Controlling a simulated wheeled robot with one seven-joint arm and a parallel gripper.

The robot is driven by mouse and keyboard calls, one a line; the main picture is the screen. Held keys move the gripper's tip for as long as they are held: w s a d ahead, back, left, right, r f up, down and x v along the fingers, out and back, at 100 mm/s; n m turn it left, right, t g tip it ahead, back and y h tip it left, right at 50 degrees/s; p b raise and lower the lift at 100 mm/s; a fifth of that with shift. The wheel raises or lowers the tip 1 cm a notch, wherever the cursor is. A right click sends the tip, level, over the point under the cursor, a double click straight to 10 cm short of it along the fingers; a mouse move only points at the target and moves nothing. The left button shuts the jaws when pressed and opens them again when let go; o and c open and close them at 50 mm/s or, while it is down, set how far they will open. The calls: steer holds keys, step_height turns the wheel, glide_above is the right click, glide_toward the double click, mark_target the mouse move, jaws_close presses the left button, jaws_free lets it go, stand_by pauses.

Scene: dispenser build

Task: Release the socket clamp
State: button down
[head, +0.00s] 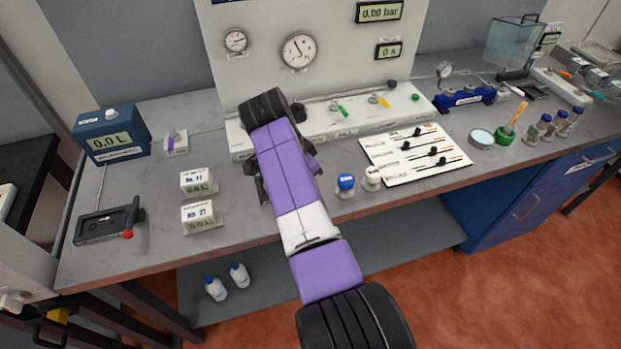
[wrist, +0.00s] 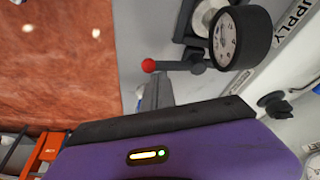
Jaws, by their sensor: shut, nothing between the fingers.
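In the wrist view a dark lever with a red ball end (wrist: 149,65) sticks out from a black fitting (wrist: 188,22) on the grey bench; it looks like the socket clamp's handle. A round black-rimmed gauge (wrist: 240,38) stands on the fitting. My gripper (wrist: 156,82) is shut and empty, its grey fingertips close below the red ball in the picture. I cannot tell whether they touch it. In the head view my purple arm covers this lever and most of my gripper.
A dark flat device with a red knob (head: 108,224) lies at the bench's left. Two white boxes with displays (head: 198,182) stand left of my arm. A blue-capped bottle (head: 346,186) and a slider board (head: 416,153) are to the right. The white panel base (head: 350,122) runs behind.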

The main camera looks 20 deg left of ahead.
steer(key=shift+s+a, duration=0.15)
steer(key=shift+s, duration=0.05)
stand_by(0.4)
steer(key=shift+w, duration=0.1)
steer(key=w+d, duration=0.1)
steer(key=w+d+r+p, duration=0.1)
steer(key=shift+w+d, duration=0.15)
steer(key=shift+d, duration=0.2)
steer(key=w+b+v, duration=0.1)
steer(key=v, duration=0.8)
steer(key=shift+a+r+b, duration=0.35)
